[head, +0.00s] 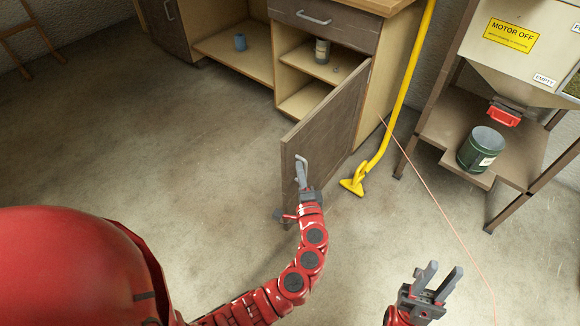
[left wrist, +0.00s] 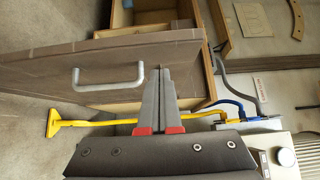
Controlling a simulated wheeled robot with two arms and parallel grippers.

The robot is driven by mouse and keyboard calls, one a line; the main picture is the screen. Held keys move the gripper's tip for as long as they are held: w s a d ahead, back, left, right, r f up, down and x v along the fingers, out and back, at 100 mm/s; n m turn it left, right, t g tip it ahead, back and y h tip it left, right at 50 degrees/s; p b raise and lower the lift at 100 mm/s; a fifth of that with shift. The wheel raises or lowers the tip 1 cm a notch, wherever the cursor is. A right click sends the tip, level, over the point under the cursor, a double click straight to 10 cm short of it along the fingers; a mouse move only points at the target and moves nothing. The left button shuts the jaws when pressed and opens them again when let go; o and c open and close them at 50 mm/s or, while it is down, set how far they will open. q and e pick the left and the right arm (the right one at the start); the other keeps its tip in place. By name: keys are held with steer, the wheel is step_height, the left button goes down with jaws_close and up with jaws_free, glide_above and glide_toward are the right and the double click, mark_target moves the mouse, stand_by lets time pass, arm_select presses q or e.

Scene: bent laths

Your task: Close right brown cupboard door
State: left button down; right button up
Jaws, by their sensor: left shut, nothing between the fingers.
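The right brown cupboard door (head: 335,118) stands wide open, swung out from the cabinet. Its grey bar handle (left wrist: 108,80) is on the door's outer face near the free edge. My left gripper (head: 301,176) is at the door's free end, beside the handle, with its fingers shut and empty. In the left wrist view the shut fingers (left wrist: 158,85) lie just right of the handle, over the door panel; whether they touch it I cannot tell. My right gripper (head: 440,278) is open and empty at the lower right, away from the door.
The open cabinet (head: 290,80) has shelves holding a can (head: 322,50), and a blue cup (head: 240,42) stands in the left compartment. A yellow pole tool (head: 400,95) leans right of the door. A metal stand with a green bucket (head: 481,149) is further right. Floor in front is clear.

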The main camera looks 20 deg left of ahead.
mark_target(287, 156)
arm_select(q)
steer(key=shift+w+a, duration=0.2)
steer(key=shift+a, duration=0.65)
steer(key=shift+w+a, duration=0.15)
steer(key=shift+a, duration=0.65)
steer(key=shift+a, duration=0.15)
